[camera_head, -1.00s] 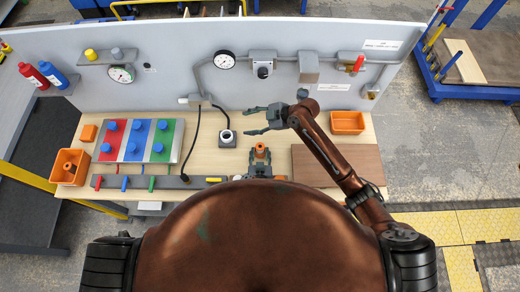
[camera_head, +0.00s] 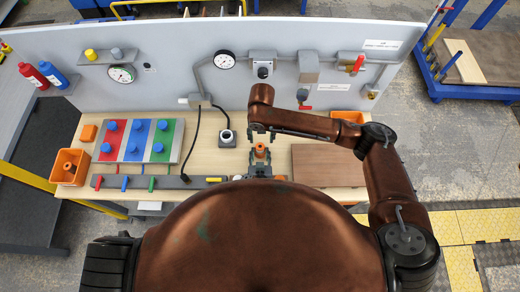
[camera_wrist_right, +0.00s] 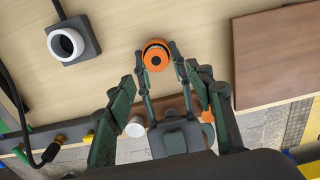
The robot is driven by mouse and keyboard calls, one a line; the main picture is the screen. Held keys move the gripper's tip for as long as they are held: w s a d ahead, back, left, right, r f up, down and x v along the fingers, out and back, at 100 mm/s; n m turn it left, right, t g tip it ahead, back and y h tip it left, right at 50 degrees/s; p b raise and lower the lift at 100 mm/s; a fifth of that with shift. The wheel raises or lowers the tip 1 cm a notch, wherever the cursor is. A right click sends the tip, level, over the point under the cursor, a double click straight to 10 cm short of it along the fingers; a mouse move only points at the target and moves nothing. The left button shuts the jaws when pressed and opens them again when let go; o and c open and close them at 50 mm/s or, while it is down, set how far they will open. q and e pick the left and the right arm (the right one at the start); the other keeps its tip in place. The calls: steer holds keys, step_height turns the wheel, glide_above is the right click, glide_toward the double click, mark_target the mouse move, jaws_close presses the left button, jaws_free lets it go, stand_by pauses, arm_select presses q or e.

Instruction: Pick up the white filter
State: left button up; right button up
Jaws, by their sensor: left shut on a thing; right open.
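A smaller white round piece (camera_wrist_right: 135,127) sits near the bench's front edge. I cannot tell which is the white filter. My left gripper (camera_head: 260,157) is shut on an orange ring-topped cylinder (camera_wrist_right: 156,55) at the bench's front middle. My right gripper (camera_head: 261,133) is open and empty, pointing down above the left one. Its green-padded fingers (camera_wrist_right: 168,100) spread either side of the left gripper.
A brown board (camera_head: 328,165) lies right of the grippers. A panel with red, blue and green strips (camera_head: 138,141) and an orange bin (camera_head: 70,166) stand at left. A black cable (camera_head: 192,145) hangs left of the white cylinder. A grey wall with pipes stands behind.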

mark_target(260, 147)
steer(key=f, duration=0.8)
steer(key=shift+w+a, duration=0.1)
steer(key=shift+a, duration=0.15)
steer(key=shift+c, duration=0.7)
steer(key=c, duration=1.1)
